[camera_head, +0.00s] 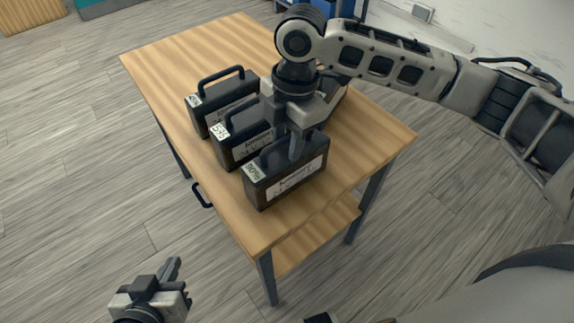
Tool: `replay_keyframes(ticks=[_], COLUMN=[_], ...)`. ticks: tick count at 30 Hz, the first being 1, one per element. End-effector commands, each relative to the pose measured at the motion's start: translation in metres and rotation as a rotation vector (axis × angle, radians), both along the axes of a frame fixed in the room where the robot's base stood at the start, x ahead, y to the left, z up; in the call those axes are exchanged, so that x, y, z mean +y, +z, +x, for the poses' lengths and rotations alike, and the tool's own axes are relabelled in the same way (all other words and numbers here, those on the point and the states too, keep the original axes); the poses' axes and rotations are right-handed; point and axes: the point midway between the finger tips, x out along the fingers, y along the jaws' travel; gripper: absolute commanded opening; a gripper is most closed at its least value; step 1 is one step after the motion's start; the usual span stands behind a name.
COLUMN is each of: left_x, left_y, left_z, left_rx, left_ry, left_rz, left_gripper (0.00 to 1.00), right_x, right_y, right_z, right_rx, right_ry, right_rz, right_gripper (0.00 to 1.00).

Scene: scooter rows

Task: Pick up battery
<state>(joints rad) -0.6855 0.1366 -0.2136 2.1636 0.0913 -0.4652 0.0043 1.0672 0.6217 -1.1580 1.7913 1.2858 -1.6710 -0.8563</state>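Black box-shaped batteries with top handles and white labels stand upright in a row on a wooden table (150,62). The far battery (220,104) and the middle battery (240,140) show their handles. The front battery (287,178) stands nearest the table's front edge. My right gripper (297,150) points down at the top of the front battery and hides its handle. I cannot tell whether its fingers are shut on that handle. My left gripper (172,270) is low at the bottom left, away from the table, and holds nothing that I can see; its finger gap is unclear.
Part of another dark item shows behind my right gripper, mostly hidden. The table has a dark side handle (201,195) and a lower shelf (310,240). The tabletop's far left and right side are bare. Wood-plank floor surrounds the table.

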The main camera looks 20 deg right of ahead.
Motion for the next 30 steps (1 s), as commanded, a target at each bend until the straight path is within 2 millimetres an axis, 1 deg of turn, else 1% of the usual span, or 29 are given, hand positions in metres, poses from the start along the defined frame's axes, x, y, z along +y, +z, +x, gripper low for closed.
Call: replay_keyframes(ticks=[1, 3, 30], left_x=[0.0, 0.0, -0.0001], left_y=[0.0001, 0.0001, -0.0011], left_z=[0.0002, 0.0002, -0.0015], left_rx=[0.0, 0.0, 0.004], left_ry=[0.0, 0.0, 0.001], left_rz=[0.0, 0.0, -0.001], left_gripper=[0.0, 0.0, 0.0], right_x=[0.0002, 0.0002, 0.0002], right_y=[0.0002, 0.0003, 0.001], right_z=[0.0, -0.0001, -0.0001], right_rx=[0.0, 0.0, 0.0], right_ry=[0.0, 0.0, 0.0], right_rz=[0.0, 0.0, 0.001], right_gripper=[0.19, 0.0, 0.0])
